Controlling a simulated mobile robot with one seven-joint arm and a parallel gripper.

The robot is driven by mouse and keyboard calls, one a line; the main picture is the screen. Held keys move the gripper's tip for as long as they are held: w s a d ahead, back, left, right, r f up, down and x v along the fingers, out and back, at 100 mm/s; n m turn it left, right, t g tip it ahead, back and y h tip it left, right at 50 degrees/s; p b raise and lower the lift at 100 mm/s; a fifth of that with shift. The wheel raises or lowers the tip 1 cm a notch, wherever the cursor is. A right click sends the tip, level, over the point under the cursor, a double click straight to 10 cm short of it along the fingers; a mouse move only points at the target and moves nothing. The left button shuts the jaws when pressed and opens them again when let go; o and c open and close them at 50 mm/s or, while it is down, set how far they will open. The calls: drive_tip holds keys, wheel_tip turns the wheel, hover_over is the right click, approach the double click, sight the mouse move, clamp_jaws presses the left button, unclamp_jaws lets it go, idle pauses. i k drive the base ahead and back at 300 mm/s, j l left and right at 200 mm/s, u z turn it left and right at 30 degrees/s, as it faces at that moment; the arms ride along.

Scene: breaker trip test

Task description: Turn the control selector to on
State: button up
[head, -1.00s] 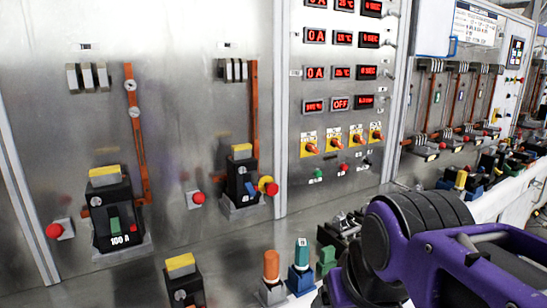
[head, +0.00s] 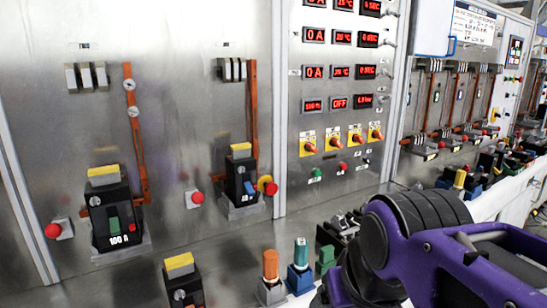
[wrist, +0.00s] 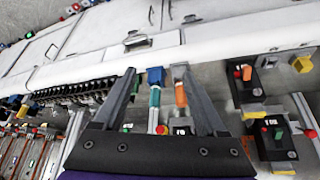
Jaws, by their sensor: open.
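A row of several orange rotary selectors on yellow plates (head: 333,142) sits on the metal panel below the red displays. Their labels are too small to read, so I cannot tell which is the control selector. My gripper (wrist: 158,72) shows in the wrist view with its two grey fingers spread apart and nothing held. Beyond the fingers show a teal handle with a blue base (wrist: 154,90) and an orange handle (wrist: 181,95); I cannot tell how far off they are. In the head view my purple arm is at lower right, and the fingertips are hidden. The selectors are apart from my arm.
Red readouts (head: 340,72) fill the panel above the selectors. A red button (head: 343,166) and a green button (head: 316,172) lie just below. Orange (head: 270,264) and teal (head: 301,252) handles stand up in front of the panel. Black breakers (head: 112,212) are at left.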

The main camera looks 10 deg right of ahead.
sight(364, 160)
drive_tip(key=l+z, duration=0.15)
drive_tip(key=l, duration=0.2)
drive_tip(key=i+l+z, duration=0.15)
drive_tip(key=l, duration=0.2)
drive_tip(key=i+l+z, duration=0.15)
drive_tip(key=l, duration=0.2)
drive_tip(key=l+z, duration=0.15)
drive_tip(key=l, duration=0.2)
drive_tip(key=i, duration=0.05)
